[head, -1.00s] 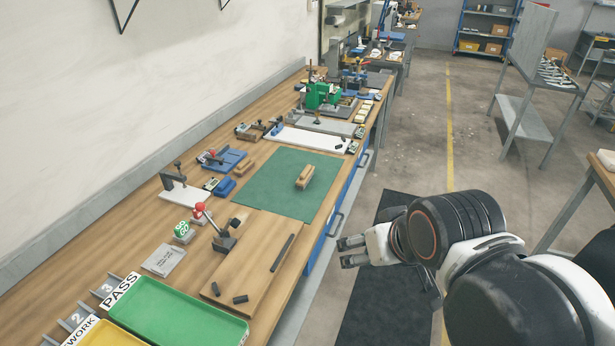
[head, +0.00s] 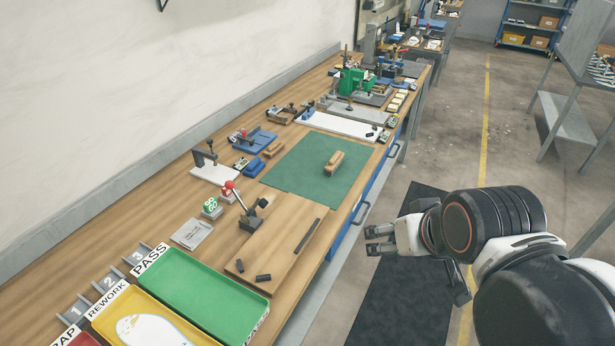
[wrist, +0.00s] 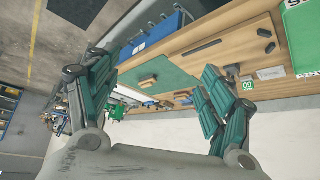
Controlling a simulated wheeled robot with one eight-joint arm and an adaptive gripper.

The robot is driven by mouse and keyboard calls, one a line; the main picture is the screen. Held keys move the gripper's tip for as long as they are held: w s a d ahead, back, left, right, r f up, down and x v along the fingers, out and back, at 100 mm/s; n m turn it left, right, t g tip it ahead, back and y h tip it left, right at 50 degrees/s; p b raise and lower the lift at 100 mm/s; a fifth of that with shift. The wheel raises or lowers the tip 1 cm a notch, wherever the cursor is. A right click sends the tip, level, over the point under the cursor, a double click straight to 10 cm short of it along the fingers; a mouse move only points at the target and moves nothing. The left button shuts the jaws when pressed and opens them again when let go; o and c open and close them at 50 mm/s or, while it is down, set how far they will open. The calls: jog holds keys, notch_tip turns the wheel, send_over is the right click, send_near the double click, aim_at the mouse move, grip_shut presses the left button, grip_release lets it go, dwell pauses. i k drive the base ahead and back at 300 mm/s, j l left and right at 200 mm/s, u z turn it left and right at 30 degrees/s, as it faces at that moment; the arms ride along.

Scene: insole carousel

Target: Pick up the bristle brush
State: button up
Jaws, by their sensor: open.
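The bristle brush, a small tan wooden block (head: 334,162), lies on the green mat (head: 306,178) on the workbench. It also shows small on the mat in the wrist view (wrist: 148,84). My gripper (head: 372,240) is off the bench's front edge, over the aisle, to the right of and nearer than the brush. In the wrist view its two fingers (wrist: 160,95) are spread wide with nothing between them.
A wooden board with a red-knobbed lever clamp (head: 250,212) stands nearer on the bench. Green (head: 205,297) and yellow trays lie at the near end. Blue fixtures (head: 255,140) and a green press (head: 355,80) stand behind.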

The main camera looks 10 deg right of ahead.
aim_at(336, 161)
jog(key=i+l+u, duration=0.15)
jog(key=i+l, duration=0.15)
jog(key=i+l+u, duration=0.15)
jog(key=i+l, duration=0.2)
jog(key=i+l+u, duration=0.15)
jog(key=l, duration=0.3)
jog(key=i+l+u, duration=0.15)
jog(key=i+l, duration=0.2)
jog(key=i+l+u, duration=0.15)
jog(key=l, duration=0.4)
jog(key=i, duration=0.1)
